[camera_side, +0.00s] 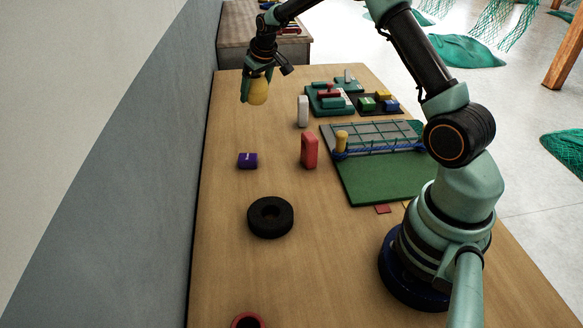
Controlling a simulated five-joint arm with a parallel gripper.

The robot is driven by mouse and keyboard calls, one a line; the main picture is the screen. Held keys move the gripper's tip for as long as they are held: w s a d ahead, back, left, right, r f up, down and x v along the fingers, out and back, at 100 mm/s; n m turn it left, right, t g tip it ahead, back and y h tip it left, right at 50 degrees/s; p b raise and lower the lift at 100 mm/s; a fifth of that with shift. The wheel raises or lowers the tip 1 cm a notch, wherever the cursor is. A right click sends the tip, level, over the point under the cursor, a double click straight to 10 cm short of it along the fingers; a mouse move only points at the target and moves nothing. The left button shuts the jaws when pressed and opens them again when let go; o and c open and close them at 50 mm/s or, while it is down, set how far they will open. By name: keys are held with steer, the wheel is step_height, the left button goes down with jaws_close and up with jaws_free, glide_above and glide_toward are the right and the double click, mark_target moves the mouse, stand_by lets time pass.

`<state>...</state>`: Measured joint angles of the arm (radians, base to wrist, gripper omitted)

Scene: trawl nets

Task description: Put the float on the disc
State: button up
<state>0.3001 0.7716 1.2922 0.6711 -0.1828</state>
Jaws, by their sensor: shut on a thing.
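My gripper (250,88) is at the upper left of the side view, above the far left part of the table. It is shut on a yellow rounded float (259,92) and holds it raised. The jaws partly cover the float. A thick black disc (282,224) with a hollow in its middle lies flat on the near left of the table. The float is well apart from the disc, on its far side.
A purple block (247,161), a red upright block (309,151) and a white one (303,111) stand between. A green mat (375,180) with netting and a small yellow piece (341,141) is right. A red ring (247,321) is at the near edge.

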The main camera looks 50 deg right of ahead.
step_height(320, 180, up, 10)
step_height(320, 180, up, 3)
steer(key=n+y, duration=0.2)
steer(key=n, duration=0.4)
glide_above(255, 203)
step_height(255, 203, down, 20)
steer(key=shift+f, duration=0.15)
steer(key=o, duration=1.2)
steer(key=shift+o, duration=0.2)
